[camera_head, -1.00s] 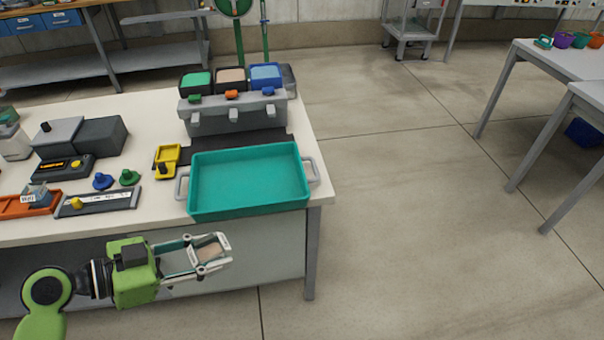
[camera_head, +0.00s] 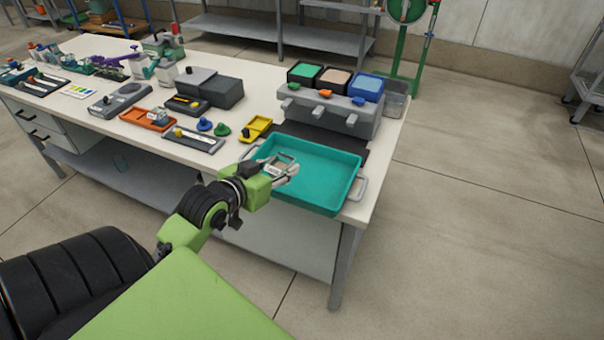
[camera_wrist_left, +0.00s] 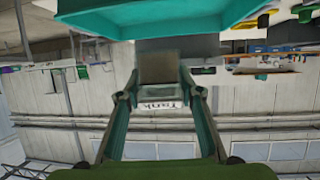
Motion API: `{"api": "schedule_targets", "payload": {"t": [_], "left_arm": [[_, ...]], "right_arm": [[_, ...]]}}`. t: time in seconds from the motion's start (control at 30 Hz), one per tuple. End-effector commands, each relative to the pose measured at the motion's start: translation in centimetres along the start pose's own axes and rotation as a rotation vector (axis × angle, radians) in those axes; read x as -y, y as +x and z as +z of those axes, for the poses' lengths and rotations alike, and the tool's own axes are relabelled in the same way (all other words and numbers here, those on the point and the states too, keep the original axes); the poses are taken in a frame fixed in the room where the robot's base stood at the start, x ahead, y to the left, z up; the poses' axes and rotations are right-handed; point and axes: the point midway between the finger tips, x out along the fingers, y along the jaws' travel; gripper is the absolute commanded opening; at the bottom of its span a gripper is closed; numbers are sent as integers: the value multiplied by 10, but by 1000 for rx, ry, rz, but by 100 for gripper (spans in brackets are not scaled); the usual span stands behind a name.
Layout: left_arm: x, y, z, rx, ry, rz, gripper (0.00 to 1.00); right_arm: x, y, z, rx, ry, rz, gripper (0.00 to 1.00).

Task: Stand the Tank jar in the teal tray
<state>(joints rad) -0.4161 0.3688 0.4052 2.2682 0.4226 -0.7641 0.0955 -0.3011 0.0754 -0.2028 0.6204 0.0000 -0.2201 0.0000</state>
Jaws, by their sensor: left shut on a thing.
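The Tank jar (camera_wrist_left: 160,68) is a small greyish block-like jar in the left wrist view, which is upside down; its white label reads "Tank". My left gripper (camera_head: 286,164) is shut on it, with one finger on each side. In the head view the jar is small and mostly hidden by the fingers. The teal tray (camera_head: 325,172) is an open, empty rectangular tray with grey handles at the bench's front right corner. My gripper overlaps its left part in the head view; the height above the floor cannot be told. The tray wall also shows in the wrist view (camera_wrist_left: 120,22).
A grey stand (camera_head: 330,115) with green, beige and blue bins stands behind the tray. A yellow holder (camera_head: 257,128), blue and green knobs, and an orange tray (camera_head: 148,119) lie to the left. Floor to the right is clear.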

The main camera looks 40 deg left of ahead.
Motion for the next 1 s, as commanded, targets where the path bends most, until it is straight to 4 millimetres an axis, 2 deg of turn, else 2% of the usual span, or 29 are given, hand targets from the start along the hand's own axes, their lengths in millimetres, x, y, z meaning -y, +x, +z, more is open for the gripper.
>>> {"api": "schedule_targets", "payload": {"t": [0.03,0.1,0.27,0.37,0.63,0.7,0.83,1.0], "left_arm": [[8,-1,-12,-5,-8,-31,11],[16,-2,-19,-4,-25,-67,11],[21,4,-25,0,-45,-101,11],[12,22,-25,-1,-49,-102,11],[-23,87,-20,0,-48,-101,11],[-28,102,-6,5,-48,-102,11],[-37,124,8,3,-47,-102,11],[-43,139,16,1,-45,-102,11]], "right_arm": [[4,-4,0,0,1,-4,40],[6,-5,0,0,1,-7,40],[4,-6,0,1,0,-5,40],[0,-8,0,1,0,-1,40],[-7,-14,0,2,2,8,40],[-7,-13,1,2,2,8,40],[-8,-12,0,1,2,9,40],[-8,-12,0,1,2,9,40]]}}
